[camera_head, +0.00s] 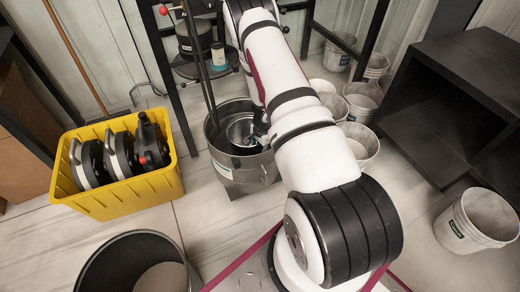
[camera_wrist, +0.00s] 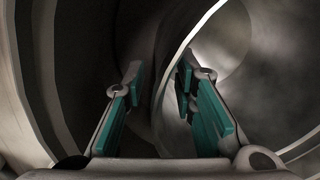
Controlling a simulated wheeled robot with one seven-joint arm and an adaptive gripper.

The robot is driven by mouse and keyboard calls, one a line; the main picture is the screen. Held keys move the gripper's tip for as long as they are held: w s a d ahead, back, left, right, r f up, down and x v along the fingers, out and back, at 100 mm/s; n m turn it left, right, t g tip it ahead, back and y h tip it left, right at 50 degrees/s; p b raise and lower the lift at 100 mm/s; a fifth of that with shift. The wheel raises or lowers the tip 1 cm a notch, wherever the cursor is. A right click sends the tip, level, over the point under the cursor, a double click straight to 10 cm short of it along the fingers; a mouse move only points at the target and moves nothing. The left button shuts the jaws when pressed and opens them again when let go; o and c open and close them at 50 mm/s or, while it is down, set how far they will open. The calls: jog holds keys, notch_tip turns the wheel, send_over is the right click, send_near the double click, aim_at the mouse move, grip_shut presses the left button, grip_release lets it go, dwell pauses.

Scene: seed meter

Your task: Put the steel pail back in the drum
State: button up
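The steel pail (camera_head: 238,127) is a shiny round vessel inside the open grey metal drum (camera_head: 240,186), below its rim. My gripper (camera_head: 259,138) reaches down into the drum at the pail's right side, and my arm partly hides it. In the wrist view, the gripper's teal-padded fingers (camera_wrist: 160,78) stand apart. The pail's curved rim (camera_wrist: 186,42) passes between them, with the right finger on the inner side and the left finger outside. I cannot see the pads pressing on the wall. The pail's bottom is hidden in the head view.
A yellow crate (camera_head: 120,204) with dark round parts stands left of the drum. A black round bin (camera_head: 88,274) is at the front left. White buckets (camera_head: 362,150) stand behind my arm, another (camera_head: 452,230) at right. A black shelf unit (camera_head: 465,75) fills the upper right.

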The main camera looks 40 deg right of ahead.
jog(key=shift+r, duration=0.15)
notch_tip(320, 180, up, 12)
jog(key=s+p, duration=0.1)
jog(key=p, duration=0.4)
jog(key=w+a+r+n+t+y, duration=0.1)
jog(key=w+a+r+n, duration=0.1)
jog(key=a+r, duration=0.35)
jog(key=w+a+r+n+y, duration=0.1)
jog(key=w+a+r, duration=0.15)
jog(key=r, duration=0.65)
jog(key=s+a+r+n+y, duration=0.1)
jog(key=s+a+r+n, duration=0.15)
jog(key=a+r, duration=0.45)
jog(key=s+a+r+n+y, duration=0.1)
jog(key=s+a+r+n, duration=0.15)
jog(key=a+r, duration=0.45)
jog(key=s+a+r+n+g, duration=0.1)
jog(key=s+a+r+n, duration=0.2)
jog(key=s+r, duration=0.4)
jog(key=s+a+r+n, duration=0.3)
jog(key=s+r, duration=0.3)
jog(key=s, duration=0.2)
jog(key=s+d+r+n+g+h, duration=0.1)
jog(key=s+n+h, duration=0.3)
jog(key=s, duration=1.3)
jog(key=shift+d+r, duration=0.55)
jog(key=shift+d, duration=0.15)
